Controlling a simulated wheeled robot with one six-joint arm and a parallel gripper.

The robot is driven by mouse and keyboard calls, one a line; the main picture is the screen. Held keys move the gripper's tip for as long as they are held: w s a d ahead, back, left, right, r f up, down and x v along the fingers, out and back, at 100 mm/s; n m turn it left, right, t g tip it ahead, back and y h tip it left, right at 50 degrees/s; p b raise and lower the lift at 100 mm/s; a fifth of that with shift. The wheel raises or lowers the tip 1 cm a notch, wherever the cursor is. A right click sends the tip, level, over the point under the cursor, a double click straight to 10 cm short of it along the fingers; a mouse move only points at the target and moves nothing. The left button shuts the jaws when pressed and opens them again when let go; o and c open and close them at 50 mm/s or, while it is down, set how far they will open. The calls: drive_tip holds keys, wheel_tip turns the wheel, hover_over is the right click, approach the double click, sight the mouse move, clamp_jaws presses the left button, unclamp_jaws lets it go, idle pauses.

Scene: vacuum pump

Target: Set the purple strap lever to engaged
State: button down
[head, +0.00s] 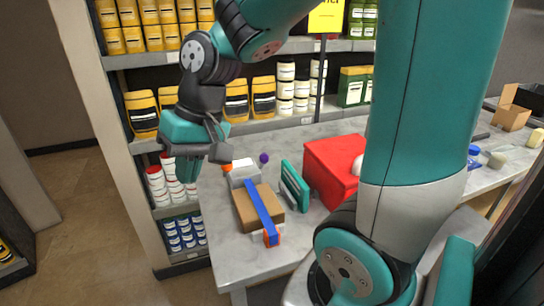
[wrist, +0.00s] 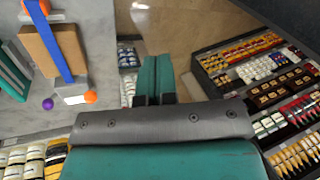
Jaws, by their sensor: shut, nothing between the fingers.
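A small purple knob (head: 264,158) shows at the back of the worktop, just beyond a pale grey block (head: 243,173); its lever arm is too small to make out. The purple knob also shows in the wrist view (wrist: 48,104), next to an orange knob (wrist: 90,96). The orange knob in the head view (head: 227,168) sits at the left of the block. A blue strap (head: 262,208) runs over a brown box (head: 241,207) to an orange end piece (head: 271,237). My gripper (head: 187,172) is shut and empty, left of the block and apart from both knobs.
A teal upright frame (head: 294,186) and a red box (head: 334,166) stand right of the brown box. Shelves with yellow and white containers (head: 236,100) rise behind the worktop (head: 226,241). Open floor (head: 70,220) lies to the left.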

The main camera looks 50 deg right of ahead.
sight(263, 162)
drive_tip(key=w+d+f+m+t+h, duration=0.1)
drive_tip(key=w+d+m, duration=0.25)
drive_tip(key=d, duration=0.45)
drive_tip(key=w+d+f+m, duration=0.2)
drive_tip(key=d+m, duration=0.3)
drive_tip(key=d, duration=0.2)
drive_tip(key=s+d+f+m+h, duration=0.1)
drive_tip(key=d+m, duration=0.3)
drive_tip(key=d, duration=0.5)
drive_tip(key=s+d+f+m+h, duration=0.1)
drive_tip(key=s+d+f+m, duration=0.2)
drive_tip(key=d, duration=0.7)
drive_tip(key=shift+d+m+t, duration=0.25)
drive_tip(key=shift+m+t, duration=0.05)
drive_tip(key=shift+m, duration=0.85)
drive_tip(key=w+f+p, duration=0.3)
drive_tip(key=w+f, duration=0.3)
drive_tip(key=f, duration=0.4)
drive_tip(key=shift+w+a+f+p, duration=0.15)
drive_tip(key=shift+w+a+p, duration=0.15)
drive_tip(key=shift+w+a, duration=0.1)
